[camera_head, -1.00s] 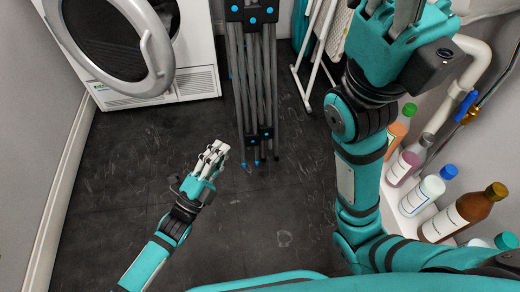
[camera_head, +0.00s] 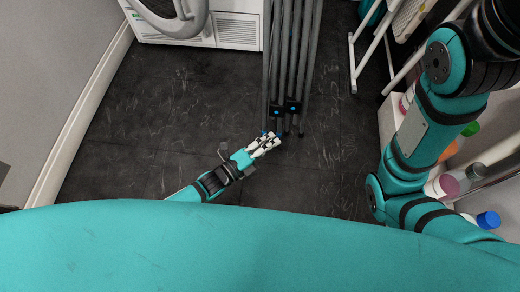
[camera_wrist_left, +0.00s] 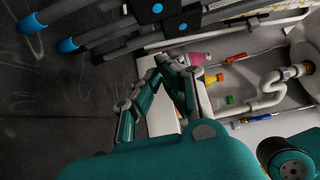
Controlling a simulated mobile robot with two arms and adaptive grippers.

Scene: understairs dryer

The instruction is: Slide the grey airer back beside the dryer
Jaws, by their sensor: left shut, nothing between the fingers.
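The folded grey airer (camera_head: 291,60) stands upright in front of the dryer's right side, with dark leg tubes, black joints and blue caps. Its top is outside the head view. In the left wrist view its tubes (camera_wrist_left: 113,33) and blue feet cross the top left. The white dryer (camera_head: 237,32) is at the top left of the head view, its round door (camera_head: 178,20) swung open. My left gripper (camera_head: 265,144) is shut and empty, close to the airer's feet; whether it touches them I cannot tell. My right arm rises along the right side, its gripper out of the picture.
A white folding frame (camera_head: 352,62) leans behind, right of the airer. Several bottles (camera_head: 447,185) stand along the right wall, partly hidden by my right arm. White pipes (camera_wrist_left: 272,90) show in the left wrist view. Dark floor (camera_head: 140,120) is clear on the left.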

